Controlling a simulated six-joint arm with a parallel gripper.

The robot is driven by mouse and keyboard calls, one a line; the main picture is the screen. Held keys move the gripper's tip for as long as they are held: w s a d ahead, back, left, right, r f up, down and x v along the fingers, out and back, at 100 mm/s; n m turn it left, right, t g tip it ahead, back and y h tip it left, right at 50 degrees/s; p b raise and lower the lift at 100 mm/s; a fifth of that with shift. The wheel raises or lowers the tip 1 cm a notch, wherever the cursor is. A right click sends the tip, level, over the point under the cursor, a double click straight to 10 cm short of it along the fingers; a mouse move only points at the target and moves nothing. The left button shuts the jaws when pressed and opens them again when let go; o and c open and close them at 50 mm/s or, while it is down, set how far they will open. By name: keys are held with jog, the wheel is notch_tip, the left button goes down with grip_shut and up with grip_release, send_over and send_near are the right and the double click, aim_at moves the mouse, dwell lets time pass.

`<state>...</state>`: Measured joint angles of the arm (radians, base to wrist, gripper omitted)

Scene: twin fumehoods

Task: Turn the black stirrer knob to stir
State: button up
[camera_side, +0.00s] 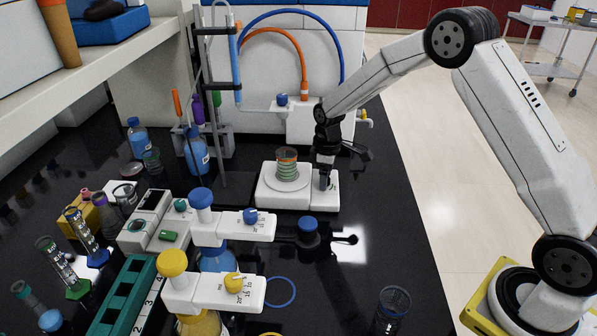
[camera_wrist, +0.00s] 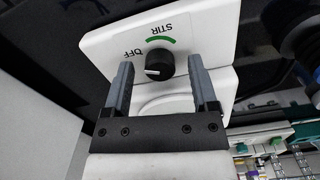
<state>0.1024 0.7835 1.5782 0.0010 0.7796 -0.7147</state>
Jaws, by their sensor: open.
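The black stirrer knob (camera_wrist: 159,64) shows in the wrist view on the white stirrer (camera_wrist: 200,32), beside the labels OFF and STIR and a green arc. Its white mark lies on the left, nearer the OFF side than the green arc. My gripper (camera_wrist: 161,68) is open, with one finger on each side of the knob and a visible gap to each. In the side view my gripper (camera_side: 325,182) points down over the right end of the stirrer (camera_side: 268,198) and hides the knob. A small ringed vessel (camera_side: 287,163) stands on its round plate.
A blue-capped black fitting (camera_side: 308,226) lies close by. Tubing and a stand (camera_side: 214,100) rise behind.

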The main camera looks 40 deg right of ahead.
grip_shut()
